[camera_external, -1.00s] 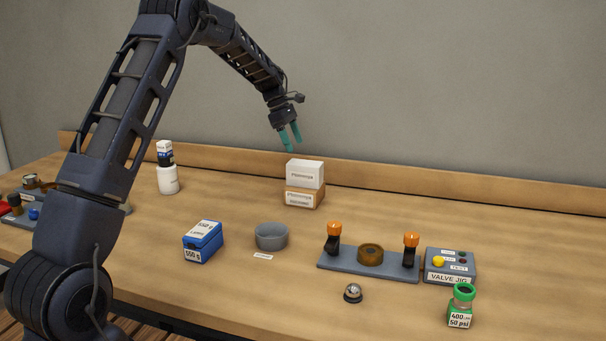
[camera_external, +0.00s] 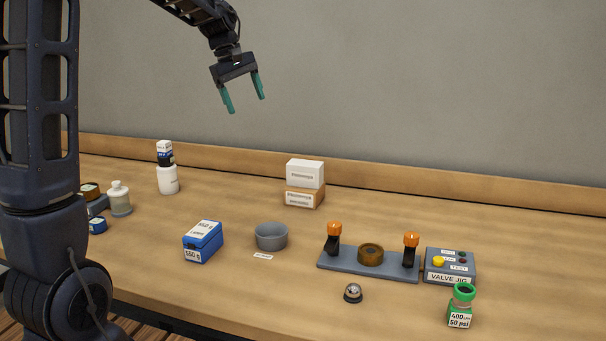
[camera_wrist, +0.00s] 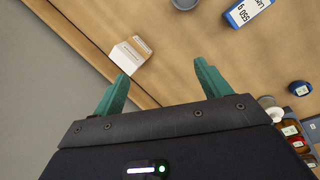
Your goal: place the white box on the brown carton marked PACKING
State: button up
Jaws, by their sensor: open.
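The white box (camera_external: 305,173) sits on top of the brown carton (camera_external: 303,198) near the back of the bench. In the wrist view the white box (camera_wrist: 127,57) shows beyond the left finger, with a strip of the brown carton (camera_wrist: 142,44) beside it. The print on the carton is too small to read surely. My gripper (camera_external: 245,103) is open and empty, high above the bench and to the left of the stack. Its two teal fingers also show apart in the wrist view (camera_wrist: 160,87).
A white bottle (camera_external: 168,180) stands left of the stack. Bench around the stack is clear.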

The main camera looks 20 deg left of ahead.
jog(key=s+a+m+t+y, duration=0.1)
jog(key=s+a+m, duration=0.1)
jog(key=s, duration=1)
jog(key=s+a+f+m+t+y, duration=0.1)
jog(key=s+m, duration=0.4)
jog(key=s, duration=0.7)
jog(key=s+a+f+m+t+y, duration=0.1)
jog(key=s+m, duration=0.3)
jog(key=s, duration=0.8)
jog(key=shift+s+a+f, duration=0.15)
jog(key=shift+s+a, duration=0.05)
jog(key=shift+a, duration=0.65)
